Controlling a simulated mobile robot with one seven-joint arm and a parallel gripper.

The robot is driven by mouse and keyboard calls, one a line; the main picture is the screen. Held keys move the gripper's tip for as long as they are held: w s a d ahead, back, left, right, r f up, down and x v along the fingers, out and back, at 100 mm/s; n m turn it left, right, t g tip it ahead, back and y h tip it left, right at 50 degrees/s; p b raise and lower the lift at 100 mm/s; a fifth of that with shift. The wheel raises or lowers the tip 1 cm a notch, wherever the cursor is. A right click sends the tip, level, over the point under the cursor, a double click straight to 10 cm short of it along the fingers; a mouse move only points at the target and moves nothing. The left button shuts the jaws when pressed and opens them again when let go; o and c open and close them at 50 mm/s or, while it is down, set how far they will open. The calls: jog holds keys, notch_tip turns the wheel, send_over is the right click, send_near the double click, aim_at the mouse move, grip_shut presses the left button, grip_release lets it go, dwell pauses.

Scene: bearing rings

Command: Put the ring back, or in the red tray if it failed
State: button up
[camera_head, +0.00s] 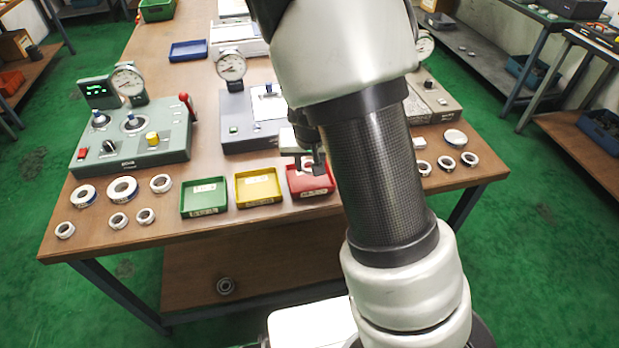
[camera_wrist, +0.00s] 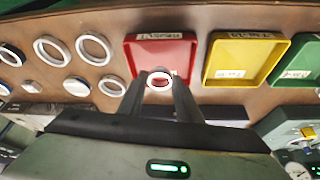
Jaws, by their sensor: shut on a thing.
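A small pale ring (camera_wrist: 159,79) is between my gripper's fingertips (camera_wrist: 160,82) in the wrist view, and the gripper is shut on it. In that view the ring overlaps the near edge of the red tray (camera_wrist: 140,68). I cannot tell how high it is above the tray. In the head view my gripper (camera_head: 314,166) is over the red tray (camera_head: 319,190), and my arm hides part of the area. No ring shows clearly at the fingertips there. The visible floor of the red tray looks empty.
A yellow tray (camera_head: 258,199) and a green tray (camera_head: 204,209) stand left of the red one. Several rings lie at the table's left, with a green gauge station (camera_head: 130,140) behind. Several more rings (camera_head: 446,163) lie right of my arm.

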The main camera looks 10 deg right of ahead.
aim_at(310, 183)
jog(key=shift+f+b, duration=0.75)
jog(key=shift+f, duration=1.05)
jog(key=shift+f, duration=0.1)
jog(key=shift+f, duration=0.15)
jog(key=o, duration=1.2)
jog(key=shift+c, duration=0.2)
